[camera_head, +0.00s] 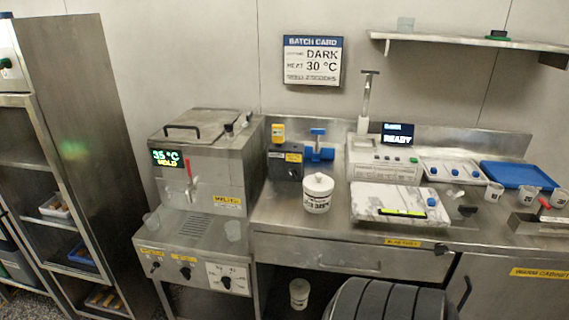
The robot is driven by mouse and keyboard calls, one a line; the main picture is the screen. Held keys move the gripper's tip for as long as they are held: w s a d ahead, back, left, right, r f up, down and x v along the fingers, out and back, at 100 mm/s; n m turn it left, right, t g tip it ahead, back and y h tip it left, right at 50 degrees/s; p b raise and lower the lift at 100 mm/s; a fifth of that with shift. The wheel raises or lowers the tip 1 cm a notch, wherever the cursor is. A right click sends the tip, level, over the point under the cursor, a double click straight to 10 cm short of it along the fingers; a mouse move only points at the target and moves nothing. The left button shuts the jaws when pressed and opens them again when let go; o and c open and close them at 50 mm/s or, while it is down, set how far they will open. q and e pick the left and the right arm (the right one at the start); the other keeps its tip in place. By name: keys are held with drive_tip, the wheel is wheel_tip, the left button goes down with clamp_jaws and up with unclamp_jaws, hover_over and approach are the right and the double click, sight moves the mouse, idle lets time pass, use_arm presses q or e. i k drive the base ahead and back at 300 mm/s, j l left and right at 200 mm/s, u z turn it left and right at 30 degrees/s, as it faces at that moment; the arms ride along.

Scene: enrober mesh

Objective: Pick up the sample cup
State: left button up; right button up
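I cannot tell which vessel is the sample cup. No cup is held in view. Neither of my grippers shows.
The melter (205,165) reads 35 °C. A lidded white tub (317,193), a marble slab (388,202) and a blue tray (515,174) are on the steel bench (285,215). A batch card (312,60) reads DARK, 30 °C. A steel rack (85,150) stands left.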

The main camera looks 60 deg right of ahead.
sight(232, 229)
drive_tip(key=z, duration=2.4)
drive_tip(key=j+z, duration=0.75)
drive_tip(key=j, duration=0.15)
drive_tip(key=j+z, duration=0.4)
drive_tip(key=k+j+z, duration=0.15)
drive_tip(key=j+z, duration=0.2)
drive_tip(key=j, duration=0.1)
